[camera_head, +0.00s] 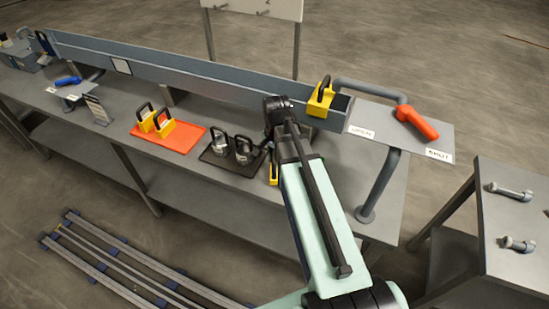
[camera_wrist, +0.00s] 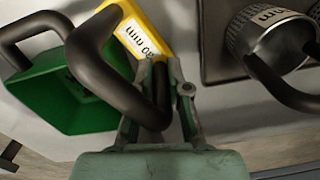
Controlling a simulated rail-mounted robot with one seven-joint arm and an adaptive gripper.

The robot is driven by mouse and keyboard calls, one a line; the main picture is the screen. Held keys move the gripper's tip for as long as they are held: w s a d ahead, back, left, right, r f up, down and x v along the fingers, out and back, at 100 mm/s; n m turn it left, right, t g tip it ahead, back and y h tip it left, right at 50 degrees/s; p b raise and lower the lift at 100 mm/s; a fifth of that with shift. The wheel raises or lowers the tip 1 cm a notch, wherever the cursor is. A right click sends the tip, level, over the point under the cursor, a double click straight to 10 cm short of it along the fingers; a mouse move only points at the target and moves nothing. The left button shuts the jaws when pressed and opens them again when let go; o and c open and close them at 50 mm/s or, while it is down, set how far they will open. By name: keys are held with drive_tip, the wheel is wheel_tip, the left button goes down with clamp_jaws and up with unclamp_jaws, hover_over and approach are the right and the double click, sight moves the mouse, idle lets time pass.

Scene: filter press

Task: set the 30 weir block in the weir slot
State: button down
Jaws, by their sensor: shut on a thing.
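In the wrist view my gripper (camera_wrist: 158,85) is shut on the black handle (camera_wrist: 105,75) of a yellow block (camera_wrist: 150,25). Its white label reads 30 mm upside down. In the head view a yellow patch, apparently this block (camera_head: 273,172), shows low beside my arm, near the bench top. My gripper is mostly hidden there. Another yellow block (camera_head: 321,101) with a black handle sits at the right end of the long grey trough (camera_head: 190,76). The weir slot itself cannot be made out.
A green block (camera_wrist: 75,95) with a black handle is left of the held block. A metal cylinder (camera_wrist: 265,40) stands right of it. Yellow blocks stand on an orange mat (camera_head: 180,144), metal cylinders on a dark mat (camera_head: 222,163). An orange-handled valve (camera_head: 416,122) is at right.

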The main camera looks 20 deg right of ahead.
drive_tip(key=shift+f, duration=0.45)
drive_tip(key=c, duration=1.1)
unclamp_jaws()
drive_tip(key=shift+f, duration=0.1)
drive_tip(key=shift+c, duration=0.2)
wheel_tip(320, 180, up, 12)
drive_tip(key=shift+d+f+b, duration=0.15)
drive_tip(key=shift+b, duration=0.9)
drive_tip(key=shift+o, duration=0.4)
drive_tip(key=shift+s+r, duration=0.1)
drive_tip(key=shift+r, duration=0.2)
